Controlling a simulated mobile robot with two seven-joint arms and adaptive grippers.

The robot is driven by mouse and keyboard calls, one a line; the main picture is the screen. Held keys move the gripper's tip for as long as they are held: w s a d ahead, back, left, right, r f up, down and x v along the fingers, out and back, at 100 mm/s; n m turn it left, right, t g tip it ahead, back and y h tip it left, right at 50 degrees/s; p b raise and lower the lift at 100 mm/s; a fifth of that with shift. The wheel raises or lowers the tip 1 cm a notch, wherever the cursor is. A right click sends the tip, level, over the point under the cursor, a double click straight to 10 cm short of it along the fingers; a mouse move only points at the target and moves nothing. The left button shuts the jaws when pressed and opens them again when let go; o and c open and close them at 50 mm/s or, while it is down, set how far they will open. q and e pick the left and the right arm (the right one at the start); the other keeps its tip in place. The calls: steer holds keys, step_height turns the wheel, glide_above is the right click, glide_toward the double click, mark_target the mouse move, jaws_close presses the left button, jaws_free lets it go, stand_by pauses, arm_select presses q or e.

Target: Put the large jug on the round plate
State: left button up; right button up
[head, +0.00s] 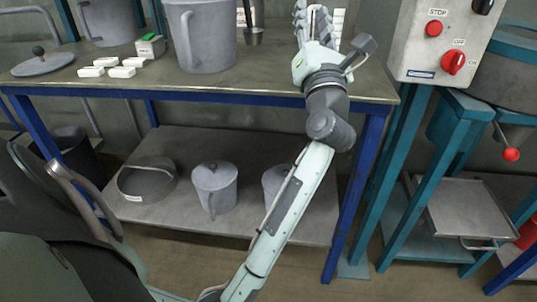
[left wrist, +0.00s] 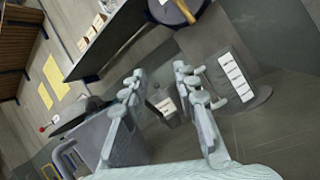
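A large grey jug (head: 207,38) with a handle stands upright on the table, left of my left gripper. A second grey jug (head: 106,20) stands further left, its top cut off. I cannot tell surely which is the large jug. My left gripper (head: 313,14) is over the table's right part, apart from both jugs. In the left wrist view its fingers (left wrist: 158,78) are spread with nothing held. A grey jug (left wrist: 120,142) with a handle stands left of them there. A dark round base (left wrist: 254,100) lies right of them; whether it is the round plate is unclear. My right gripper is not seen.
A round lid with a knob (head: 43,62) and several white blocks (head: 122,72) lie on the table's left. Lidded jugs (head: 214,187) and a round pan (head: 147,181) are on the lower shelf. A control box (head: 445,40) stands at the right.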

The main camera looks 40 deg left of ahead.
arm_select(q)
steer(key=s+d+f+m+t+h, duration=0.25)
steer(key=d+m+h, duration=0.55)
steer(key=m+h, duration=0.5)
steer(key=s+d+f+m+t+h, duration=0.1)
steer(key=d+f+m+t+h, duration=0.25)
steer(key=d+m+h, duration=0.9)
step_height(320, 180, down, 16)
steer(key=s+r+m+g+y, duration=0.1)
steer(key=s+m+g+y, duration=0.2)
steer(key=m+g, duration=0.7)
steer(key=s+a+f+m+g+y, duration=0.3)
steer(key=s+a+f, duration=0.3)
steer(key=s+f, duration=0.2)
steer(key=s+a+f+m+g+y, duration=0.3)
steer(key=s+f, duration=0.5)
steer(key=f, duration=0.5)
steer(key=a+g+y, duration=0.1)
steer(key=a+y, duration=0.1)
steer(key=a, duration=0.1)
steer(key=shift+s+a+f+g, duration=0.2)
steer(key=shift+s+a+g, duration=0.1)
